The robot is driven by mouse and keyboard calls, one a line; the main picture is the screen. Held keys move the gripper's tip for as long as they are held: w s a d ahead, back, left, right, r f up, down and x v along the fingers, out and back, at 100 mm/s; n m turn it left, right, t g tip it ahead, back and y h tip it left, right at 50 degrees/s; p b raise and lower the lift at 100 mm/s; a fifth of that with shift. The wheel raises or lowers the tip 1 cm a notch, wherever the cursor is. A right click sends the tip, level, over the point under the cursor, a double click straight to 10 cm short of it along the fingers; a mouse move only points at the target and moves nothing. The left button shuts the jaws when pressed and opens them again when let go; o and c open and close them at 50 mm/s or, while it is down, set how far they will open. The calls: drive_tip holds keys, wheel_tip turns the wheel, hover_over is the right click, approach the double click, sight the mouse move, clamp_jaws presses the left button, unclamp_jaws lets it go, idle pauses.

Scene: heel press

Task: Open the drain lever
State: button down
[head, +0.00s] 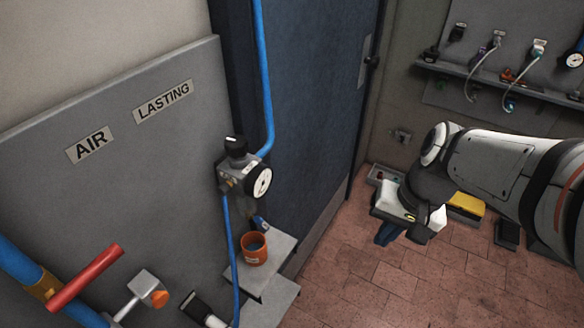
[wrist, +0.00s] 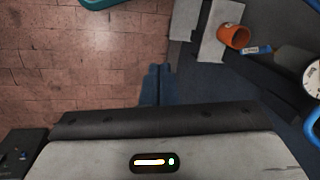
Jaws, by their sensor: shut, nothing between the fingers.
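A small blue lever-like piece with a pale label (head: 260,223) shows below the air regulator (head: 236,176), just above an orange cup (head: 254,249). It looks like the drain lever, though I cannot read its label. In the wrist view the blue piece (wrist: 257,50) lies right beside the cup (wrist: 233,36), at upper right. My gripper (head: 384,238) is shut and empty, pointing down over the tiled floor, well to the right of the regulator. Its dark blue fingers (wrist: 158,85) are together in the wrist view.
A grey panel marked AIR LASTING (head: 130,135) carries a red handle (head: 85,278) and an orange-tipped lever (head: 157,298). A blue hose (head: 266,80) runs up from the regulator. The cup stands on a grey ledge (head: 280,255). Floor between ledge and gripper is clear.

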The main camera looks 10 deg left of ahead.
drive_tip(key=w+a+f+m+g+y, duration=0.4)
drive_tip(key=w+a+f+m+y, duration=0.1)
drive_tip(key=w+a+f+y, duration=0.2)
drive_tip(key=m+t+y+b, duration=0.1)
drive_tip(key=m+t+y, duration=0.1)
drive_tip(key=m+y, duration=0.35)
approach(267, 225)
drive_tip(key=p+x, duration=0.3)
drive_tip(key=x, duration=0.3)
drive_tip(key=shift+r, duration=0.1)
drive_tip(key=shift+a+p, duration=0.35)
drive_tip(key=shift+a, duration=0.1)
drive_tip(key=shift+d+f, duration=0.1)
drive_tip(key=shift+f, duration=0.15)
